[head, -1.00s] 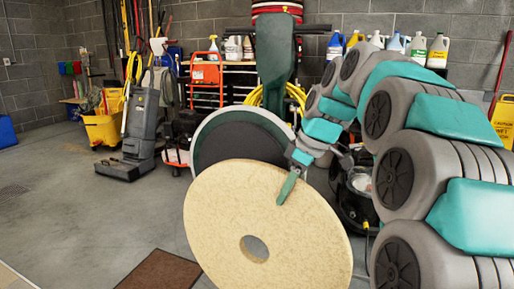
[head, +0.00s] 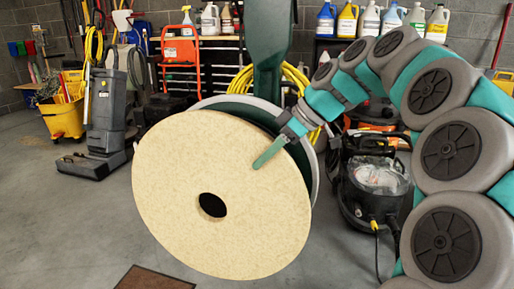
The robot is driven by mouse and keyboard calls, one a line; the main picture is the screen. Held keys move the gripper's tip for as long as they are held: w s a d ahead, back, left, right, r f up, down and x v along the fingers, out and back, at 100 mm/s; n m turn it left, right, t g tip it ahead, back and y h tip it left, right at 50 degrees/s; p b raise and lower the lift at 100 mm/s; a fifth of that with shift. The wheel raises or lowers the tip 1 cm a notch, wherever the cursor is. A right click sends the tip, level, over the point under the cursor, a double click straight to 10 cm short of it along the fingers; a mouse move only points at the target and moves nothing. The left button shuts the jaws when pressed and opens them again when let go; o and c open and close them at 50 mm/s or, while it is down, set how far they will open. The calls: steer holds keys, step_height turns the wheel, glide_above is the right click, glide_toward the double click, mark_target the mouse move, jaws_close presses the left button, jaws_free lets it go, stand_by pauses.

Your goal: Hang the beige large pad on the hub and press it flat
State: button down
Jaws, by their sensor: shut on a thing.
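The beige large pad (head: 175,165) is a big round disc with a dark centre hole, held up facing me. My gripper (head: 268,155) is shut on its upper right edge, with one green finger across the front face. Behind the pad is the green floor machine (head: 268,50) with its round, grey-rimmed head (head: 312,165) tipped up. The pad covers most of that head, and the hub is hidden. A gap between pad and head shows at the right; I cannot tell if they touch elsewhere.
A black vacuum (head: 375,190) stands right of the head. A grey upright scrubber (head: 104,120) and a yellow bucket (head: 62,118) stand left. Shelves with several bottles line the wall.

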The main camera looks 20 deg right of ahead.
steer(key=w+d+p, duration=0.3)
steer(key=w+d, duration=0.1)
steer(key=w, duration=0.2)
steer(key=shift+d+f, duration=0.15)
steer(key=shift+f, duration=0.05)
stand_by(0.4)
steer(key=shift+d+f, duration=0.1)
steer(key=shift+w+d+f+b, duration=0.1)
steer(key=shift+w+d+b, duration=0.1)
steer(key=shift+w+b, duration=0.1)
steer(key=shift+w+d, duration=0.1)
stand_by(0.5)
steer(key=shift+w+d, duration=0.35)
steer(key=shift+w, duration=0.1)
steer(key=shift+b, duration=0.3)
steer(key=shift+w+d, duration=0.1)
steer(key=shift+w, duration=0.1)
stand_by(0.4)
